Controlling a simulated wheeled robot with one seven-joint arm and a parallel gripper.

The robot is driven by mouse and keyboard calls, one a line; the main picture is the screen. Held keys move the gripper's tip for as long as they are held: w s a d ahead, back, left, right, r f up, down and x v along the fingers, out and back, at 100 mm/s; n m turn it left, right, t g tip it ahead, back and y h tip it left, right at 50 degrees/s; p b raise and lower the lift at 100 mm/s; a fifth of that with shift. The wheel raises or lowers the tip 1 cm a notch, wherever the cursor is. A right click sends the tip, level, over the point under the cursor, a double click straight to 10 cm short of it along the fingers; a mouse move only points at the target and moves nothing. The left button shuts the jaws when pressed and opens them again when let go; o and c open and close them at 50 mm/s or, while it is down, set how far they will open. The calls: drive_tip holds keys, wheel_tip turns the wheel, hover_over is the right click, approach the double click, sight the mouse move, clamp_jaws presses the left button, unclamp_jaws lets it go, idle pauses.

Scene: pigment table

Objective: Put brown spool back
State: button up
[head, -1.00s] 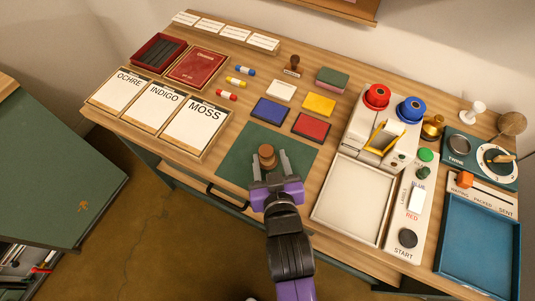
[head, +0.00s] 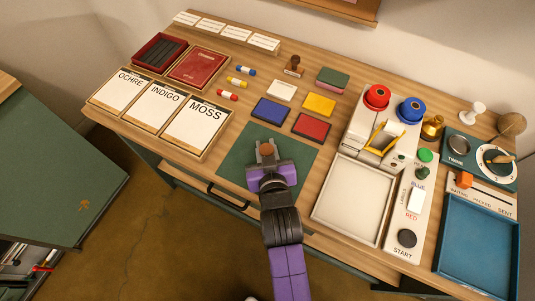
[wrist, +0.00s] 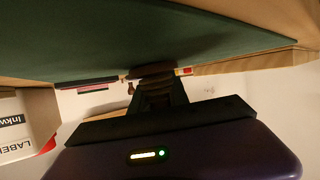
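The brown spool (head: 267,149) stands on the dark green mat (head: 300,170) near the table's front, between the fingertips of my gripper (head: 267,153). The fingers are drawn close against its sides, and it looks gripped. In the wrist view the brown spool (wrist: 152,70) shows dark between the fingers, by the mat (wrist: 130,35); its far side is hidden. I cannot tell whether it is lifted at all.
A pale tray (head: 350,200) lies right of the mat. Ink pads, including a red pad (head: 311,126), lie behind it.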

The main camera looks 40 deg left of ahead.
clamp_jaws()
drive_tip(key=shift+r, duration=0.1)
